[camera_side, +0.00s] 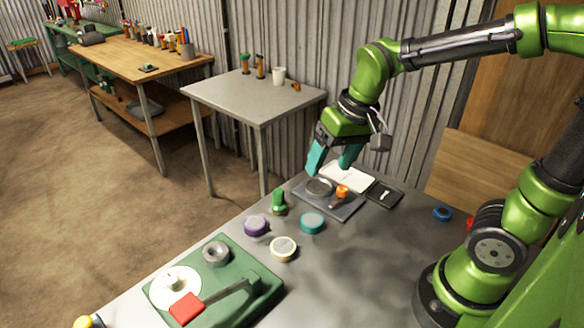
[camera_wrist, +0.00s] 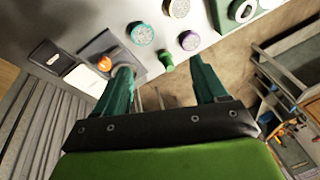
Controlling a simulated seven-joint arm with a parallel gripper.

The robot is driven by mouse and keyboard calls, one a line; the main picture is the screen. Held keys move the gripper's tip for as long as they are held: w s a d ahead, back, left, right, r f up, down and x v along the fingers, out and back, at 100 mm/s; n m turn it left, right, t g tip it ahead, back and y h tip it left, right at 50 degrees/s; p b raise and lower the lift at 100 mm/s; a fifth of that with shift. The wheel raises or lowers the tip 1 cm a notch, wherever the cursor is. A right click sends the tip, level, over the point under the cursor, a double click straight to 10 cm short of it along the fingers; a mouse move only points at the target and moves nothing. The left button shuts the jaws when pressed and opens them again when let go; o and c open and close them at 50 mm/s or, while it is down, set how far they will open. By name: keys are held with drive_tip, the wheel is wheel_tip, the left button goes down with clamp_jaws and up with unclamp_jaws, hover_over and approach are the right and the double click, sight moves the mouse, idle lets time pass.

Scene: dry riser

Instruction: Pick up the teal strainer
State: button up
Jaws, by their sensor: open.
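The teal strainer (camera_side: 312,223) looks like a short round teal piece with a pale patterned top. It sits on the grey table just in front of a dark tray. It also shows near the top of the wrist view (camera_wrist: 141,33). My gripper (camera_side: 332,168) has teal fingers and is open and empty. It hangs above the far part of the table, behind the strainer and over the tray area. In the wrist view the two fingers (camera_wrist: 160,80) are spread wide, with the strainer beyond them.
A purple round piece (camera_side: 256,225), a cream one (camera_side: 283,248) and a green object (camera_side: 279,202) stand near the strainer. The dark tray (camera_side: 345,210) holds a grey ring and an orange-topped item. A green board (camera_side: 260,303) lies nearer. The table's right middle is clear.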

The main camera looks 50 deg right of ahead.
drive_tip(key=w+d+f+g+h, duration=0.1)
drive_tip(key=w+d+f+g, duration=0.15)
drive_tip(key=w, duration=0.35)
hover_over(311, 219)
drive_tip(key=shift+m+g, duration=0.3)
drive_tip(key=shift+g, duration=0.05)
wheel_tip(311, 219, down, 12)
drive_tip(key=shift+w+a+r, duration=0.1)
wheel_tip(311, 219, down, 5)
drive_tip(key=shift+f, duration=0.1)
drive_tip(key=c, duration=0.9)
